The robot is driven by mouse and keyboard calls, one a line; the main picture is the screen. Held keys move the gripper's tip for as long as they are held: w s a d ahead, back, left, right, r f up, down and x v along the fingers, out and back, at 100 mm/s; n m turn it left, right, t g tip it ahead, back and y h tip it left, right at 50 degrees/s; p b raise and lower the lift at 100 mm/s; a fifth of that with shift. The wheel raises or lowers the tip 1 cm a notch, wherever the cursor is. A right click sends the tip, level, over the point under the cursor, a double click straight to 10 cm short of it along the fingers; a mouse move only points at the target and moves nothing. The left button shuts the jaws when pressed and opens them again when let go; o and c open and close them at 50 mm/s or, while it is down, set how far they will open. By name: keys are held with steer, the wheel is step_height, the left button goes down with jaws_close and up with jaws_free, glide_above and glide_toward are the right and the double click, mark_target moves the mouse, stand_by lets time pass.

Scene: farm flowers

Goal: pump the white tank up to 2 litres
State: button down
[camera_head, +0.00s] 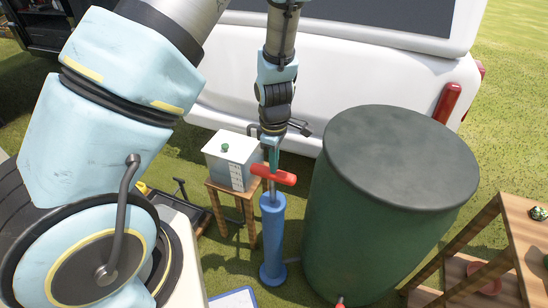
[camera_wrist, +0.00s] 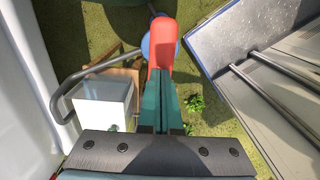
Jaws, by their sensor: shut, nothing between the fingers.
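A blue upright hand pump (camera_head: 272,240) with a red T-handle (camera_head: 288,179) stands on the grass. A white tank (camera_head: 222,147) with a green cap and a marked scale on its side sits on a small wooden stool (camera_head: 222,186); its level is too small to read. My gripper (camera_head: 273,166) points down at the red handle, its fingers shut and empty. In the wrist view my gripper (camera_wrist: 161,78) reaches over the red handle (camera_wrist: 161,40); I cannot tell whether they touch. The white tank (camera_wrist: 103,98) shows at left there.
A large green barrel (camera_head: 375,220) stands close right of the pump. A white vehicle (camera_head: 330,75) fills the back. A wooden shelf (camera_head: 515,235) is at right. A blue-edged white board (camera_head: 234,299) lies in front of the pump.

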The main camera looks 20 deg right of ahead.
step_height(320, 180, down, 10)
steer(key=b, duration=0.7)
steer(key=shift+r, duration=0.15)
steer(key=shift+a, duration=0.1)
step_height(320, 180, up, 14)
steer(key=p, duration=0.4)
steer(key=shift+r, duration=0.25)
stand_by(0.4)
